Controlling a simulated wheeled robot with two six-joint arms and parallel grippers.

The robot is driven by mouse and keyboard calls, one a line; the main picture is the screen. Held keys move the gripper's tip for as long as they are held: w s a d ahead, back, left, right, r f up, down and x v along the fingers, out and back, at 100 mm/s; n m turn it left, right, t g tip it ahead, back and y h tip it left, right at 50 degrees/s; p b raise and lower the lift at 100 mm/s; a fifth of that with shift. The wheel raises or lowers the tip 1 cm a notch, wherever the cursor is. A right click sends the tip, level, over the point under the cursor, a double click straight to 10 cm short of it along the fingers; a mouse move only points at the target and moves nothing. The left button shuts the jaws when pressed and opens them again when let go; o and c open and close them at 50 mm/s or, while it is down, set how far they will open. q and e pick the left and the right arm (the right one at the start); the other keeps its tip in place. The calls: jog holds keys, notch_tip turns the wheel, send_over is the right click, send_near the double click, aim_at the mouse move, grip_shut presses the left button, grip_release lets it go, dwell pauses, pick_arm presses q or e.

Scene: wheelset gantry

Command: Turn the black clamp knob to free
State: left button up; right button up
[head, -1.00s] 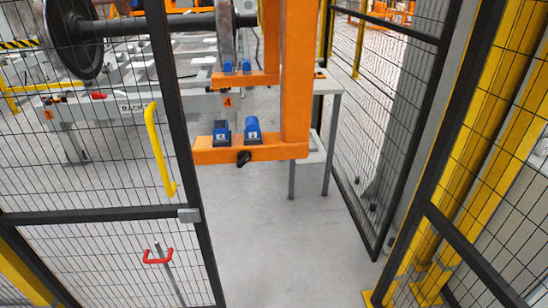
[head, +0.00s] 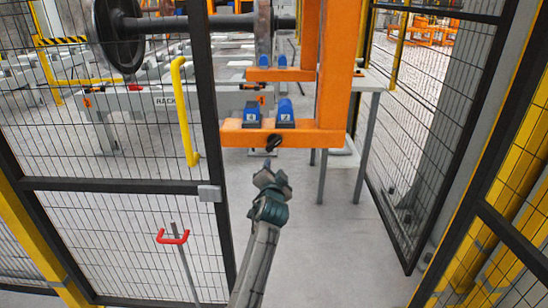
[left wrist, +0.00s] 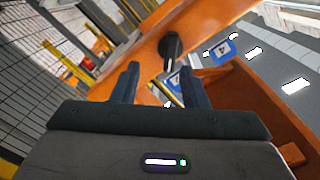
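The black clamp knob (head: 273,142) sits on the front face of the orange beam (head: 240,138), under two blue blocks. In the left wrist view the knob (left wrist: 170,46) shows beyond the fingertips, a little right of the middle between them, with a pale mark on it. My left gripper (head: 270,175) is just below and in front of the knob in the head view. Its two fingers (left wrist: 159,68) are spread, with nothing visible held between them, and the knob appears apart from them. My right gripper is in neither current view.
A black mesh gate with a yellow handle (head: 184,110) stands left of my arm. Another mesh panel (head: 430,130) stands at the right. Blue numbered blocks (head: 252,114) sit on the beam. A wheelset (head: 120,35) is behind. Grey floor is clear below the beam.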

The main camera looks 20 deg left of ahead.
aim_at(274, 146)
pick_arm(q)
jog(key=r+x, duration=0.1)
jog(key=x, duration=0.2)
jog(key=b+x, duration=0.1)
jog(key=x, duration=0.3)
jog(key=r+x, duration=0.1)
jog(key=x, duration=0.3)
jog(key=shift+a+r, duration=0.1)
jog(key=shift+r, duration=0.2)
pick_arm(e)
jog(key=shift+w+a+r+t+y, duration=0.15)
jog(key=shift+w+a+t+y, duration=0.25)
jog(key=shift+a+t, duration=0.25)
pick_arm(q)
jog(key=shift+s, duration=0.1)
jog(key=shift+c, duration=0.4)
pick_arm(e)
jog(key=shift+s, duration=0.1)
pick_arm(q)
grip_shut()
